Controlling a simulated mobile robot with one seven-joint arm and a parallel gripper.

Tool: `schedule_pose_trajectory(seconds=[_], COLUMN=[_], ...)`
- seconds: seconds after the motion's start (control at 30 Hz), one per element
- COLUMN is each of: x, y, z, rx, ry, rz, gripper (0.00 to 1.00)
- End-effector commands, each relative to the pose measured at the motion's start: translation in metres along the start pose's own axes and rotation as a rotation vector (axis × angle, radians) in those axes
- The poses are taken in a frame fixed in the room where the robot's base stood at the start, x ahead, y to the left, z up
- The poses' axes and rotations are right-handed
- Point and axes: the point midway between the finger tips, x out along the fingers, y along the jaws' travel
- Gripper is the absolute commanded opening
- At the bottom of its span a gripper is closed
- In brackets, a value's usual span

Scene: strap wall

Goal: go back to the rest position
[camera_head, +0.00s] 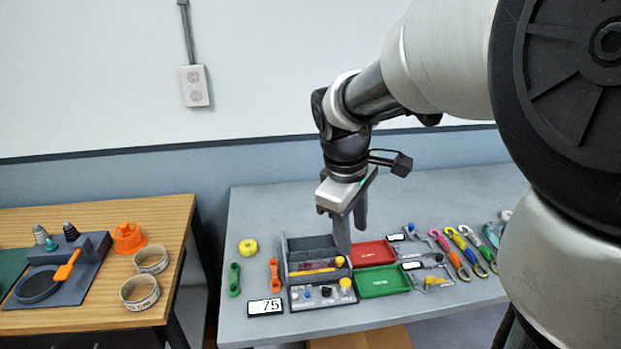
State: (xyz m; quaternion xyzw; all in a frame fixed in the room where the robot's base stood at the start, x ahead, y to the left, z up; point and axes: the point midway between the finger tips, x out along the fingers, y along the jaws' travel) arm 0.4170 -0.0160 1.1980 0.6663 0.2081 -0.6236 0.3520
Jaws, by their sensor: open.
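My gripper (351,235) hangs from my arm over the grey table (262,211), fingers pointing down. Its fingers are apart and nothing shows between them. The fingers appear in front of the right side of a grey compartment holder (309,244) and just left of a red tray (373,253). How high the fingertips are above these things I cannot tell. My arm reaches in from the right and hides part of the wall and the table's right side.
A green tray (381,281), several coloured hook-ended items (455,250) and a yellow ring (248,247) lie on the grey table. A number card (265,307) is at its front. A wooden table (90,221) with an orange part (128,237) stands left, across a gap.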

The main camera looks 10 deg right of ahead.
Motion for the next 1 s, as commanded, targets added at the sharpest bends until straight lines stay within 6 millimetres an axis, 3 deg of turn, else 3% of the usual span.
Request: schedule_pose_trajectory(seconds=[0.13, 0.23, 0.4, 0.63, 1.0], x=[-0.017, -0.038, -0.065, -0.077, -0.079], y=[-0.005, -0.016, -0.052, -0.095, -0.104], z=[0.015, 0.039, 0.073, 0.088, 0.091], rx=[0.105, 0.282, 0.592, 0.805, 0.851], ry=[0.021, 0.069, 0.212, 0.369, 0.400], rz=[0.033, 0.070, 0.080, 0.016, -0.006], gripper=[0.41, 0.41, 0.41, 0.41, 0.41])
